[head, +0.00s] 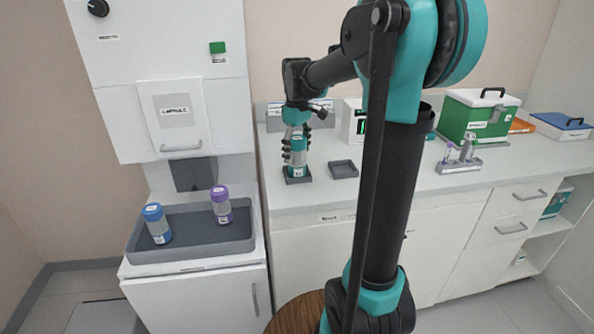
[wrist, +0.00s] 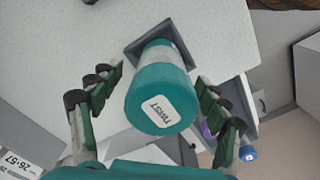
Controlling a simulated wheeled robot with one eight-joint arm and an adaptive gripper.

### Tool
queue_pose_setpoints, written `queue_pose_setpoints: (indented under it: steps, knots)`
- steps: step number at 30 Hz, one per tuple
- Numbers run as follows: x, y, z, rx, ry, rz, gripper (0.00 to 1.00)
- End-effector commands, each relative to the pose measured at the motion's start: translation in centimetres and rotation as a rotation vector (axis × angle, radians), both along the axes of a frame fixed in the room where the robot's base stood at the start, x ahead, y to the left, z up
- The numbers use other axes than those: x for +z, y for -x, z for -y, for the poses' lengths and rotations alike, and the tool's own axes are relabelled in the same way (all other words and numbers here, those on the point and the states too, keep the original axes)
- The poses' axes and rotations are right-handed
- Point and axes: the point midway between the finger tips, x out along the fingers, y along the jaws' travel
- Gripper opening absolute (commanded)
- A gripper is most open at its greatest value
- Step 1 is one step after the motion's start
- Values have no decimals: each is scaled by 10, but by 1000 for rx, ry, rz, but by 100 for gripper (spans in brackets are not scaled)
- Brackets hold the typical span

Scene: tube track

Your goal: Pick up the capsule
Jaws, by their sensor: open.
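A capsule with a teal lid marked TWIST (wrist: 162,98) and a pale body stands upright in a square dark grey holder (head: 298,179) on the counter. The capsule (head: 299,158) also shows in the head view, partly covered by my fingers. My gripper (head: 297,150) points down over it with the fingers open on either side. In the wrist view my gripper (wrist: 155,97) has a visible gap between each finger and the capsule. Two other capsules, one blue-lidded (head: 156,224) and one purple-lidded (head: 221,205), stand in a grey tray at left.
The grey tray (head: 190,250) sits below a white wall cabinet (head: 165,75). An empty square holder (head: 343,169) lies just right of the capsule. Farther right on the counter are a small grey stand (head: 460,163) and a green box (head: 478,117).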

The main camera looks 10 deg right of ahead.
Motion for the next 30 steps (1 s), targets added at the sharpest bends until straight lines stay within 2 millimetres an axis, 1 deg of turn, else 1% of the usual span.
queue_pose_setpoints:
  steps: [1, 3, 6, 14, 17, 28, 29, 30]
  knots:
    - [-8, 2, 0, 0, 0, 0, 76]
    - [-17, 1, 0, 0, 0, 0, 76]
    - [-26, 1, 0, 0, 0, 0, 76]
    - [-29, 1, 0, 0, 0, 0, 76]
    - [-29, 1, 0, 0, 0, 0, 66]
    - [-29, 1, 0, 0, 0, 0, 20]
    - [-29, 1, 0, 0, 0, 0, 16]
    - [-29, 1, 0, 0, 0, 0, 16]
